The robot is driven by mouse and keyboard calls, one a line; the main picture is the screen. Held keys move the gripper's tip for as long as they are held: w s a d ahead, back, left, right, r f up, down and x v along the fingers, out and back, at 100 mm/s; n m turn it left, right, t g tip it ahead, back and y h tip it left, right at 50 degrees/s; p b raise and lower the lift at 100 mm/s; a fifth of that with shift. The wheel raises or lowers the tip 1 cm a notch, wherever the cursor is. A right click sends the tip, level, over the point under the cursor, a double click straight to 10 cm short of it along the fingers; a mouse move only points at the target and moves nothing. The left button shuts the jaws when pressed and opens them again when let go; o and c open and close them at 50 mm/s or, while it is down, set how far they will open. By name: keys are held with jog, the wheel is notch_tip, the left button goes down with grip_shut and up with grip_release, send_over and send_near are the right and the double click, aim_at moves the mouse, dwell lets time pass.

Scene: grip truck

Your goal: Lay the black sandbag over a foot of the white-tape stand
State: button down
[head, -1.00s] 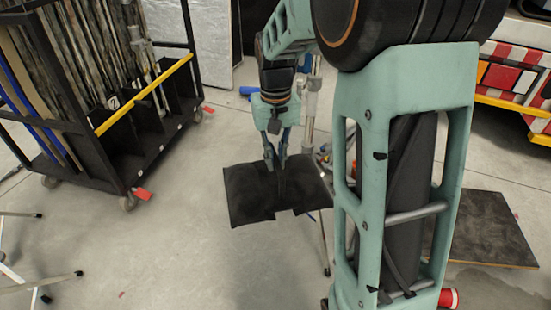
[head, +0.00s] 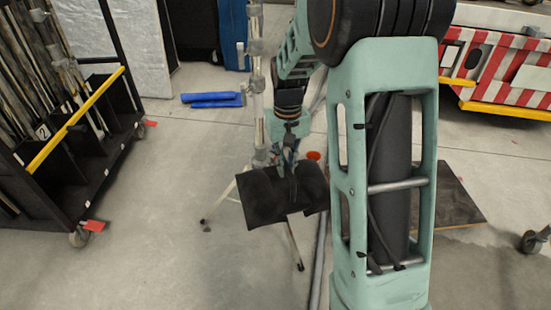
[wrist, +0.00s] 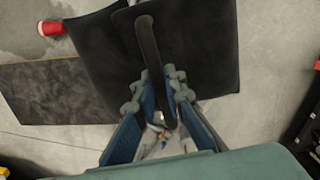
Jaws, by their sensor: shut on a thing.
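The black sandbag (head: 272,208) hangs by its strap from my gripper (head: 289,165), clear of the floor, its two halves spread out. In the wrist view the strap (wrist: 150,48) runs between the fingers of my gripper (wrist: 163,88), and the sandbag (wrist: 195,50) fills the top. A metal stand (head: 257,100) with splayed legs stands just behind and left of the sandbag. Its foot tips (head: 206,226) show at left and below the bag; the bag hides part of its legs. I cannot make out a white tape band on it.
A black cart (head: 105,165) with poles is at left. Blue rolls (head: 212,99) lie on the floor behind. A dark board (head: 450,205) lies at right, partly behind my arm, near a red-striped vehicle (head: 505,70). The floor at front left is clear.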

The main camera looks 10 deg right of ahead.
jog(key=w+d+f+n+p, duration=0.1)
jog(key=d+f, duration=0.3)
jog(key=f, duration=0.4)
jog(key=d+f+n+p, duration=0.1)
jog(key=d+f, duration=0.2)
jog(key=f, duration=0.5)
jog(key=s+d+f+b, duration=0.1)
jog(key=s+f+b, duration=0.1)
jog(key=f, duration=0.8)
jog(key=s+d+f+n+b, duration=0.1)
jog(key=s+d+f+b, duration=0.1)
jog(key=f, duration=0.8)
jog(key=s+d+f+b, duration=0.1)
jog(key=s+f+b, duration=0.1)
jog(key=f, duration=0.7)
jog(key=shift+s+d+f+n+b, duration=0.15)
jog(key=shift+s+f+n+b, duration=0.15)
jog(key=shift+s+f+b, duration=0.15)
jog(key=shift+s+f, duration=0.1)
jog(key=shift+f+b, duration=0.65)
jog(key=shift+f, duration=1.25)
jog(key=c, duration=1.9)
grip_release()
notch_tip(320, 180, up, 12)
